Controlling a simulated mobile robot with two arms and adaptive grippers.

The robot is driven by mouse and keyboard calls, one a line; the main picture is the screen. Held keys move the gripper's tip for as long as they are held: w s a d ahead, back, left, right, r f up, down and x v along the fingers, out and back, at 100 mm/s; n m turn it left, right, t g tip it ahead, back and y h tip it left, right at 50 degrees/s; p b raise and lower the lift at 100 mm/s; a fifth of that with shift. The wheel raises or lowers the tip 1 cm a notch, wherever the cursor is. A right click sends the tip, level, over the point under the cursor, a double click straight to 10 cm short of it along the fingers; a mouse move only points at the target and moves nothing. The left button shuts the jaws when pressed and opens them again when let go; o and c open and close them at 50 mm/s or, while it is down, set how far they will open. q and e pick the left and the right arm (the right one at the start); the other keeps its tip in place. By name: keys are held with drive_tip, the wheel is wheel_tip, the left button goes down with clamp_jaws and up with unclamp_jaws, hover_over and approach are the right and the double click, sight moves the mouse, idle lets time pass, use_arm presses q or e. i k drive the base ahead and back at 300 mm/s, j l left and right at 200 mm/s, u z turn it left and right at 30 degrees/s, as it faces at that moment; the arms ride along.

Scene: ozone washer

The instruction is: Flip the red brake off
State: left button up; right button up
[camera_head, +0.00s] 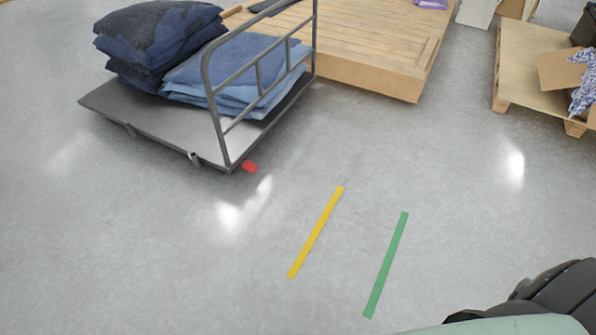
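The red brake (250,167) is a small red piece low at the near right corner of a grey flatbed cart (150,122), close to the floor. The cart has a grey metal rail handle (212,95) at its right end. Whether the brake is on or off cannot be told at this size. Neither gripper shows in the head view. Only a dark and pale green part of my own body shows at the bottom right corner, far from the cart.
Folded dark blue (155,35) and lighter blue fabric (235,70) lies stacked on the cart. A wooden platform (380,50) stands behind it, and a wooden pallet (520,75) with a box at the right. Yellow (316,232) and green (386,265) strips mark the clear floor.

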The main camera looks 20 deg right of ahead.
sight(248, 166)
drive_tip(key=l, duration=0.25)
drive_tip(key=k+l+z, duration=0.1)
drive_tip(key=i+l, duration=0.25)
drive_tip(key=i+l+u, duration=0.1)
drive_tip(key=l, duration=0.35)
drive_tip(key=i+l, duration=0.3)
drive_tip(key=i+l+u, duration=0.1)
drive_tip(key=l, duration=0.4)
drive_tip(key=i+l, duration=0.5)
drive_tip(key=l, duration=0.25)
drive_tip(key=i+l+u, duration=0.1)
drive_tip(key=l, duration=0.3)
drive_tip(key=i+l, duration=0.3)
drive_tip(key=l, duration=0.15)
drive_tip(key=j+u, duration=0.05)
